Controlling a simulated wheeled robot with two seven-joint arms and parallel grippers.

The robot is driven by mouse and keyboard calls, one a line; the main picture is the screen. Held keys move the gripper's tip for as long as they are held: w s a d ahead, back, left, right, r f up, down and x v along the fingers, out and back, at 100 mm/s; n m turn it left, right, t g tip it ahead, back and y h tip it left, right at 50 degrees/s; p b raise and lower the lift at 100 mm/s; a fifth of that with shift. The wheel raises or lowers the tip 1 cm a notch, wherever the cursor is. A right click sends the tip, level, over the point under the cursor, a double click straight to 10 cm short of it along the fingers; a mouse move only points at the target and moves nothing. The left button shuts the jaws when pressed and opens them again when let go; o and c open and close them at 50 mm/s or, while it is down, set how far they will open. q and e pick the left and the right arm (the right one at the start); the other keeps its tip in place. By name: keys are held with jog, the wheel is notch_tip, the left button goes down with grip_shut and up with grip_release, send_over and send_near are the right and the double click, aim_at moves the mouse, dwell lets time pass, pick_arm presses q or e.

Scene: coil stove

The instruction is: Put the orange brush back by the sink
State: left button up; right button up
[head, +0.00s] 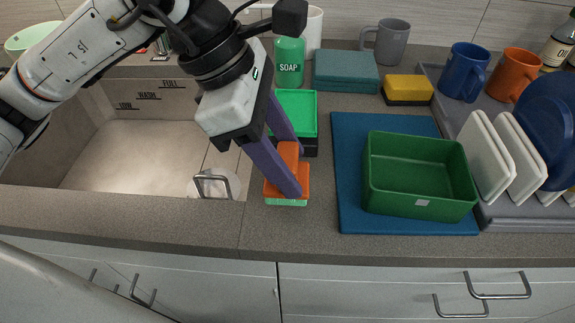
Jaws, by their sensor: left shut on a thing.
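The orange brush (289,154) has an orange body with a pale green underside. It is at the counter strip (262,226) just right of the sink (135,155). My left gripper (292,174) reaches in from the upper left, and its purple fingers are shut on the brush, partly hiding it. The brush looks low over the counter; I cannot tell whether its underside touches. My right gripper is not in view.
Behind the brush stand a green-topped box (299,103) and a green soap bottle (289,66). To the right, a green bin (418,190) sits on a blue mat (349,150), near a dish rack (500,214). The front counter edge is clear.

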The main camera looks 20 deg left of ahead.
pick_arm(q)
jog(key=shift+f, duration=1.15)
jog(key=o, duration=1.4)
jog(key=shift+r, duration=0.25)
jog(key=v, duration=1.1)
jog(key=shift+a+r, duration=0.25)
jog(key=shift+r, duration=0.05)
